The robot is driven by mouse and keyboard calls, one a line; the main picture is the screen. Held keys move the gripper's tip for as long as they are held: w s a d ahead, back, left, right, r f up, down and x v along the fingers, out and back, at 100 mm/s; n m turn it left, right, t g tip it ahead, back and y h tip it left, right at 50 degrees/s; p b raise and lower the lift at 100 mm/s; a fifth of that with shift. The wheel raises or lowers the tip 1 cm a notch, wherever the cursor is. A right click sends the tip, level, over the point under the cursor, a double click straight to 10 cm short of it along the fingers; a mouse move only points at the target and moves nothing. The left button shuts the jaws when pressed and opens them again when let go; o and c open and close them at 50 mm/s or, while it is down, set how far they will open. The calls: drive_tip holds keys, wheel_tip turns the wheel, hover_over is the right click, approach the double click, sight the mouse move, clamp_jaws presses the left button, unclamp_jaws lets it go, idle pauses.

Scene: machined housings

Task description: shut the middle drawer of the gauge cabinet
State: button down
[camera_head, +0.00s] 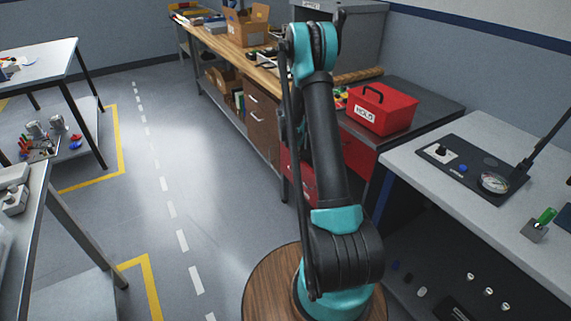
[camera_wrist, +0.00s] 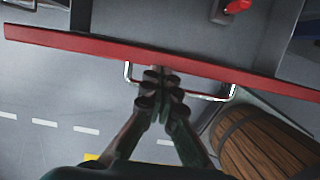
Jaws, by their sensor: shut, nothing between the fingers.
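The gauge cabinet appears to be the red cabinet with a dark top (camera_head: 425,100), partly hidden behind my arm in the head view. A red drawer front (camera_head: 300,178) shows low at its left. In the wrist view, an open drawer's red front (camera_wrist: 80,43) crosses the picture, with a metal bar handle (camera_wrist: 232,93) on its outer face. Its grey inside (camera_wrist: 160,18) is visible behind the front. I cannot tell its level from this view. My gripper (camera_wrist: 160,76) is shut and empty, its fingertips at the drawer front between the handle's ends; contact is unclear.
A red item (camera_wrist: 235,8) lies inside the drawer. A red toolbox (camera_head: 382,108) stands on the cabinet. A wooden bench with brown drawers (camera_head: 262,115) is beyond, and a grey table with a gauge (camera_head: 494,182) is at right. Open floor (camera_head: 215,180) lies left.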

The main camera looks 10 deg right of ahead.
drive_tip(key=d, duration=0.1)
drive_tip(key=w+d, duration=0.1)
drive_tip(key=d, duration=0.3)
drive_tip(key=shift+w+d, duration=0.25)
drive_tip(key=shift+w, duration=0.15)
